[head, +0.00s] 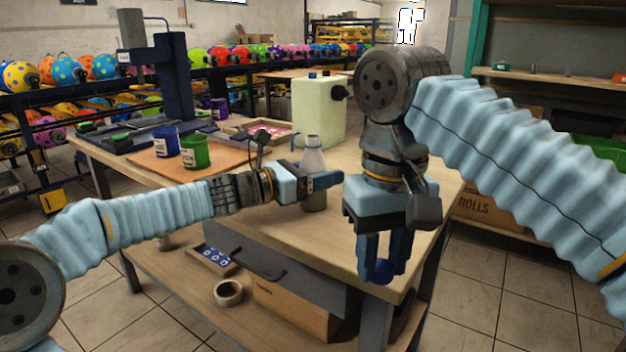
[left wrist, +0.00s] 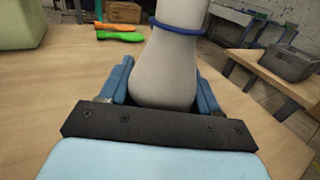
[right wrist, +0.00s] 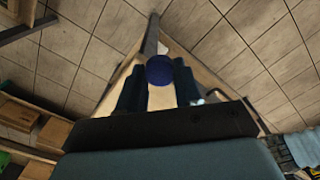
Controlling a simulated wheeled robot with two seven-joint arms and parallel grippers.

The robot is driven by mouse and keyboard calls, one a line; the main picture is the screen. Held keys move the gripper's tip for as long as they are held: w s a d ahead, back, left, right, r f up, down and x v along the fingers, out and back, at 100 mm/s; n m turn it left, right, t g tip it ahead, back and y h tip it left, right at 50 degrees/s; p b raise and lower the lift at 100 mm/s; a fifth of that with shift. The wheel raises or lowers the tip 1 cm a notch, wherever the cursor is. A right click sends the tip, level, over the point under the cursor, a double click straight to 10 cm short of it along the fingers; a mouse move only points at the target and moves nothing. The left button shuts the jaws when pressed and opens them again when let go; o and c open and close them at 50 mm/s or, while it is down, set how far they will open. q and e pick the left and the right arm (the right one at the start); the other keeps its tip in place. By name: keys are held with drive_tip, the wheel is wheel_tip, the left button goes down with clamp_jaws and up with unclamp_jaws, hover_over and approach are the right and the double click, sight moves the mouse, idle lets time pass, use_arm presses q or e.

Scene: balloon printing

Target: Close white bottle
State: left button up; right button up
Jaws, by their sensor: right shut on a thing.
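The white bottle (head: 313,160) stands upright on the table, with its narrow top uncovered. In the left wrist view the bottle (left wrist: 168,70) fills the space between the fingers and has a blue ring (left wrist: 178,27) round its neck. My left gripper (head: 322,184) is shut around its body, with one finger on each side. The cap also shows between the fingers in the right wrist view (right wrist: 160,70).
A pale green canister (head: 318,110) stands behind the bottle on the wooden table (head: 290,228). A blue cup (head: 166,142) and a green cup (head: 195,152) stand at the left, near a dark printing device (head: 172,85). The table's right front corner lies behind my right gripper.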

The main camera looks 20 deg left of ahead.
use_arm(q)
drive_tip(key=c, duration=0.5)
drive_tip(key=shift+r, duration=0.15)
use_arm(e)
drive_tip(key=shift+r, duration=0.1)
